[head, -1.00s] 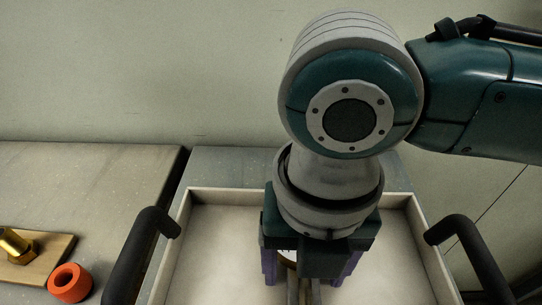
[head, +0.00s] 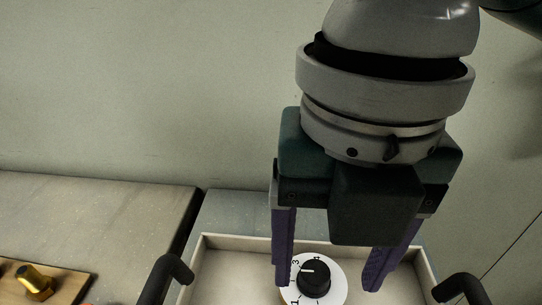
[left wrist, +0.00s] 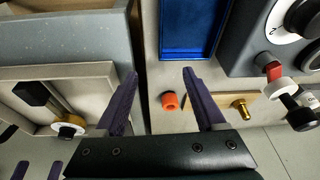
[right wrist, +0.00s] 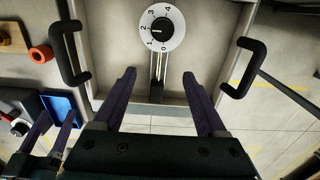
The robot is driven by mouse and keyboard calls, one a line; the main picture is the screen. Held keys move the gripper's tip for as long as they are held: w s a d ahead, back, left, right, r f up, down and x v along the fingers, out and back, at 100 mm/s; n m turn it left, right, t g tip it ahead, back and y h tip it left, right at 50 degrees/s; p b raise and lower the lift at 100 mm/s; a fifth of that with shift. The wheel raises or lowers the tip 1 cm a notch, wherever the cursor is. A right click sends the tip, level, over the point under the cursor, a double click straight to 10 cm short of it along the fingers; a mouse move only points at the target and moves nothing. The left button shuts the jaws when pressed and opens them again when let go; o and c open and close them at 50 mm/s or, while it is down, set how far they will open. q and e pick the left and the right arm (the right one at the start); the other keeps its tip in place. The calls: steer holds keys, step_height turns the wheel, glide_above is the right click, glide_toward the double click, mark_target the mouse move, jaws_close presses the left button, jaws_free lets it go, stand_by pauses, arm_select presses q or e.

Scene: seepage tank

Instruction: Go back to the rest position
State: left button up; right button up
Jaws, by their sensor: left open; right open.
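My right gripper (head: 330,278) is open and empty in the head view, pointing down above the pale tray-like tank (head: 232,262). A white dial with a black knob (head: 315,280) shows between and beyond its fingers. In the right wrist view my right gripper (right wrist: 160,98) is open, apart from the numbered dial (right wrist: 172,36). My left gripper (left wrist: 160,95) is open and empty in the left wrist view. The left gripper does not show in the head view.
Black handles (right wrist: 68,52) and (right wrist: 243,66) stick out at both sides of the tank. A blue tray (left wrist: 188,30) and a grey box with dials (left wrist: 262,62) stand near my left gripper. A wooden board (head: 45,285) bears the brass fitting at lower left.

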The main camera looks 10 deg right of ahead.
steer(key=s+a+r+m+t+y+p, duration=0.2)
steer(key=s+a+r+m+y+p, duration=0.25)
steer(key=m, duration=0.85)
steer(key=s+d+f+m+t+h+p, duration=0.1)
steer(key=s+d+m+h+p, duration=0.15)
steer(key=d+m, duration=0.6)
steer(key=s+d+m+h+p, duration=0.2)
steer(key=s+d+m+p, duration=0.15)
steer(key=d+m, duration=0.5)
arm_select(q)
step_height(320, 180, up, 48)
steer(key=p, duration=3.7)
steer(key=shift+r+p, duration=0.15)
steer(key=shift+p, duration=0.2)
arm_select(e)
step_height(320, 180, up, 38)
steer(key=w+a, duration=0.1)
steer(key=a, duration=0.1)
steer(key=shift+w+a+f+m+t, duration=0.15)
steer(key=shift+f+m+t, duration=0.15)
steer(key=shift+m, duration=0.1)
arm_select(q)
steer(key=shift+d, duration=0.1)
